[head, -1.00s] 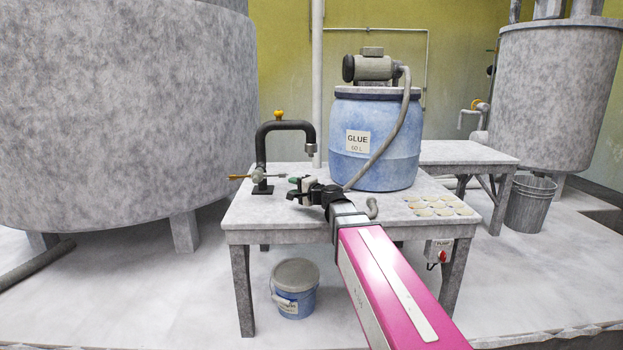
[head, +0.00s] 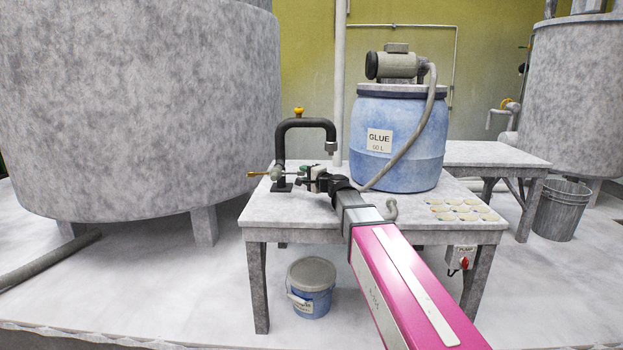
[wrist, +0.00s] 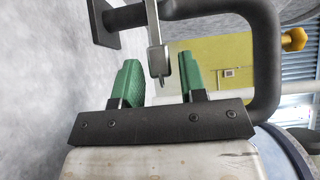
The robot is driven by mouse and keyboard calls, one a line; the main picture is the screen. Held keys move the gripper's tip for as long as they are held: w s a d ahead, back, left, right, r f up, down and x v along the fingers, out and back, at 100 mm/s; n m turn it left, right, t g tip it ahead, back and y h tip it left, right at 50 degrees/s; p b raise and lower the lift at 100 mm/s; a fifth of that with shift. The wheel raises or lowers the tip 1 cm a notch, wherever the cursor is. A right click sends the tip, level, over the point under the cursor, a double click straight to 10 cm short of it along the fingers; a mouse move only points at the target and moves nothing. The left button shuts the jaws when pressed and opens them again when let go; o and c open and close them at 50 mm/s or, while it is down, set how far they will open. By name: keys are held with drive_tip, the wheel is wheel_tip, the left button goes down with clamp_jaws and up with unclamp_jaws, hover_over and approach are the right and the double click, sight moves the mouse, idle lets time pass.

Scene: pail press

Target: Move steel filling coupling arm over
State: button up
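A black bent pipe (head: 281,145) rises from a base plate on the table and curves over to the right, ending in a steel coupling (head: 332,148). A thin steel arm (wrist: 157,50) with a brass end (head: 256,173) crosses the post low down. My gripper (head: 310,176) is at the right end of this arm. In the wrist view my gripper (wrist: 160,80) has its green fingers wide apart, and the arm's tip reaches between them with gaps on both sides. The pipe's outlet end is hidden in the wrist view.
A blue glue drum (head: 398,140) with a motor and hose stands on the table (head: 290,218), behind my arm. Pale discs (head: 463,209) lie at the table's right. A lidded pail (head: 311,285) stands on the floor. A large tank (head: 130,110) is at the left.

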drive_tip(key=shift+w+a, duration=0.15)
drive_tip(key=c, duration=0.5)
drive_tip(key=shift+w, duration=0.1)
drive_tip(key=shift+w+a, duration=0.2)
drive_tip(key=shift+w, duration=0.8)
drive_tip(key=shift+w+a, duration=0.2)
drive_tip(key=shift+w, duration=0.3)
drive_tip(key=shift+w+a, duration=0.2)
drive_tip(key=shift+w, duration=0.3)
